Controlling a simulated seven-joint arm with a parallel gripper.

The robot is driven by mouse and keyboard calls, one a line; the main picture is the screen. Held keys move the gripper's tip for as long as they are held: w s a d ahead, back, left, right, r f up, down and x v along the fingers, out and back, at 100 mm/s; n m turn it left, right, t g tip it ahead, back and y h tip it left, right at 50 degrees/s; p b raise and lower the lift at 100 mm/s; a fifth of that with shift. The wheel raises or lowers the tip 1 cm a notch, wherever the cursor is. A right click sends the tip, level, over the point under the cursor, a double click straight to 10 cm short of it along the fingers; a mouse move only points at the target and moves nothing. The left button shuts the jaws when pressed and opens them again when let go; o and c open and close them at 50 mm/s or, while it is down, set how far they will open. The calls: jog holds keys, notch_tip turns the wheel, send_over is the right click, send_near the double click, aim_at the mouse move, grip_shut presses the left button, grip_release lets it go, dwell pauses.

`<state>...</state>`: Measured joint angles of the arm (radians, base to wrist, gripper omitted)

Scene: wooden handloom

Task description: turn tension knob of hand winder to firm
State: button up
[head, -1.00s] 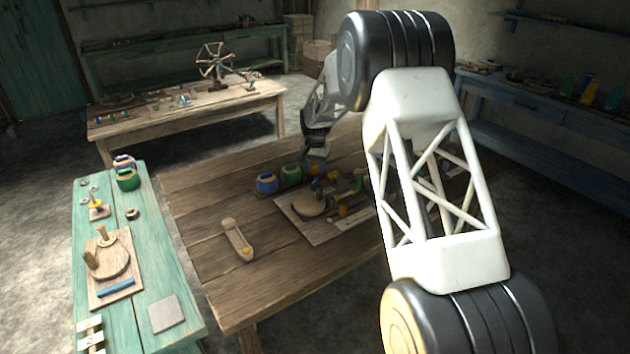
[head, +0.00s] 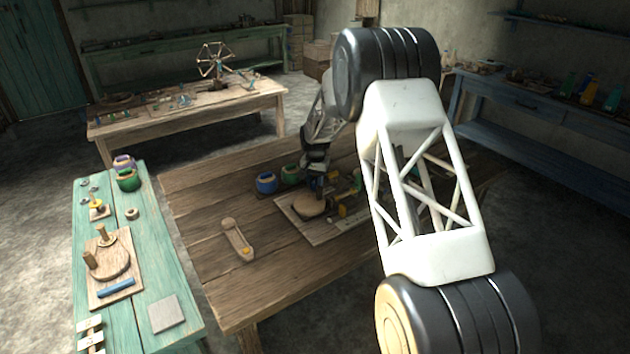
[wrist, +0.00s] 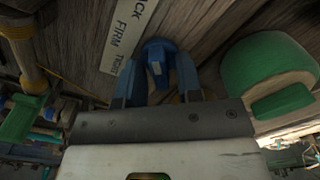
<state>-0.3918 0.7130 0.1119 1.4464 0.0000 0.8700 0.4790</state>
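The hand winder's board (head: 292,222) lies on the brown table, with a round wooden disc (head: 308,206) and yellow parts on it. In the wrist view a blue knob (wrist: 157,58) with a lighter raised bar sits beside a pale strip (wrist: 125,40); the words FIRM and TIGHT are readable on it. My gripper (wrist: 158,78) has one blue finger on each side of the knob. I cannot tell whether the fingers touch it. In the head view my gripper (head: 318,183) is low over the winder, small and partly dark.
A blue pot (head: 266,183) and a green pot (head: 290,174) stand left of my gripper. A green rounded thing (wrist: 270,75) is close on the right in the wrist view, and a brown post (wrist: 25,65) stands left.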

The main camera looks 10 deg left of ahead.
grip_shut()
jog(key=shift+n, duration=0.3)
jog(key=n, duration=0.9)
dwell(0.3)
dwell(0.4)
jog(key=shift+o, duration=1)
grip_release()
